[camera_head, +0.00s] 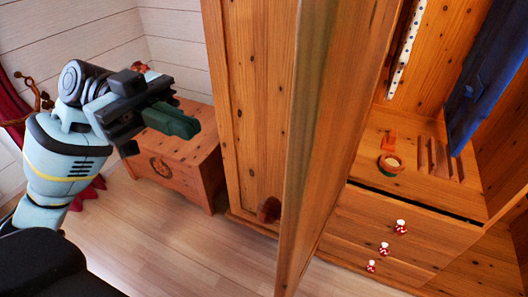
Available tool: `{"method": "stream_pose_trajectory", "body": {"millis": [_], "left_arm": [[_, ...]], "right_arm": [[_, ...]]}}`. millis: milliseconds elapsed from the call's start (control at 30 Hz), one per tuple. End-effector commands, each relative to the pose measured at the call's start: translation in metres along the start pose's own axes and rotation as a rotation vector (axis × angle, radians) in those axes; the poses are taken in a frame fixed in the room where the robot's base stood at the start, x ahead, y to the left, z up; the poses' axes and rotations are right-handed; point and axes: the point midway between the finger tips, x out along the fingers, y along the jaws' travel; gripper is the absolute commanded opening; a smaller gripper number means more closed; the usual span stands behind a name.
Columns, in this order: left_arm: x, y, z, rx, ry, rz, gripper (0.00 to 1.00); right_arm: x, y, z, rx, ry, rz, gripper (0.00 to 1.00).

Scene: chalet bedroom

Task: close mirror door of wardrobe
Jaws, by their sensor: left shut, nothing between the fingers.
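The wooden wardrobe (247,95) stands in the middle and right of the view. Its door (335,130) is open and sticks out toward me, seen nearly edge-on, with a wooden face visible. I cannot make out a mirror surface on it. My left gripper (188,124) is at the upper left, shut and empty, with green fingers pointing right. It is apart from the door, to its left, and appears in front of a wooden chest. My right gripper is not in view.
The wooden chest (172,162) stands left of the wardrobe against the white wall. Inside the open wardrobe are hanging blue clothing (487,75), a small bowl (390,165) and drawers (400,222) with red knobs. The floor (185,250) in front is clear.

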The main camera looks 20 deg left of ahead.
Motion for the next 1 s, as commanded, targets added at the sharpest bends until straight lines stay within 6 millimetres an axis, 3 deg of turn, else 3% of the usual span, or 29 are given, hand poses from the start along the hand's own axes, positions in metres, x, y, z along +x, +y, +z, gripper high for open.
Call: {"method": "stream_pose_trajectory", "body": {"millis": [400, 600, 1000], "left_arm": [[0.078, 0.001, -0.003, 0.003, 0.000, 0.003, 0.00], [0.106, 0.001, -0.003, 0.003, 0.000, 0.000, 0.00], [0.121, 0.000, 0.000, -0.001, 0.000, -0.001, 0.00]], "right_arm": [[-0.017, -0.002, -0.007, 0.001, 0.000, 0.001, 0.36], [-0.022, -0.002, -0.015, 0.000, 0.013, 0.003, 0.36], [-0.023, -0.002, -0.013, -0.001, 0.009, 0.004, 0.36]]}}
